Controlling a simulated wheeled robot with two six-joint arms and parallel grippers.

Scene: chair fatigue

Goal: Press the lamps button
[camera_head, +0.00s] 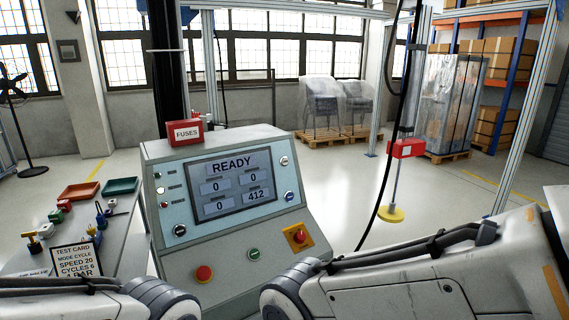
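A grey control console (225,145) stands in front of me, with a lit screen (235,185) reading READY. Small round lamps or buttons (160,190) run down the screen's left side, above a black knob (180,230). On its right are a pale round control (284,160) and a blue one (289,197). Along the lower front are a red button (204,273), a green button (254,254) and a red switch on a yellow plate (298,236). The labels are too small to read, so I cannot tell which is the lamps button. My arms cross the bottom; neither gripper is in view.
A red FUSES box (186,133) sits on top of the console. A side table (122,228) at left holds trays, small parts and a test card (76,258). A black cable hangs right of the console, near a post with a yellow foot (391,214).

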